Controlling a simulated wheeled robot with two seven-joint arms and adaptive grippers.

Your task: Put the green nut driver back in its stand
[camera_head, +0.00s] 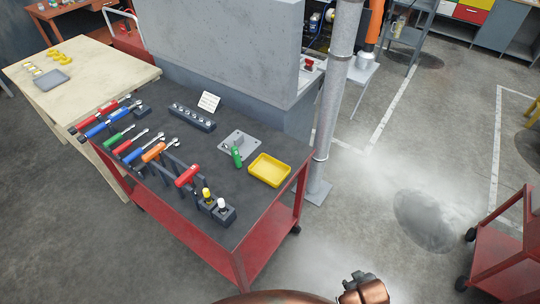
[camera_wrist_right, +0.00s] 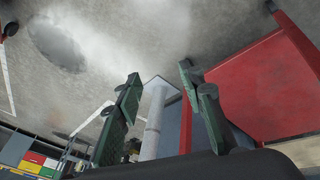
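The green nut driver (camera_head: 237,156) is on a grey square plate (camera_head: 239,143) on the dark-topped red cart, its green handle tilted. Two small dark blocks near the cart's front edge hold upright tools, one with a yellow top (camera_head: 206,193) and one with a white top (camera_head: 221,204). I cannot tell which holder is the green driver's stand. My right gripper (camera_wrist_right: 160,75) is open and empty in the right wrist view, away from the driver. A copper-coloured part of my right arm shows at the bottom of the head view. My left gripper is out of view.
A yellow tray (camera_head: 269,170) lies right of the plate. Several coloured-handled tools, including an orange one (camera_head: 153,152) and a red one (camera_head: 187,176), line the cart's left side. A socket rack (camera_head: 192,117) stands behind. A grey post (camera_head: 332,100) rises beside the cart.

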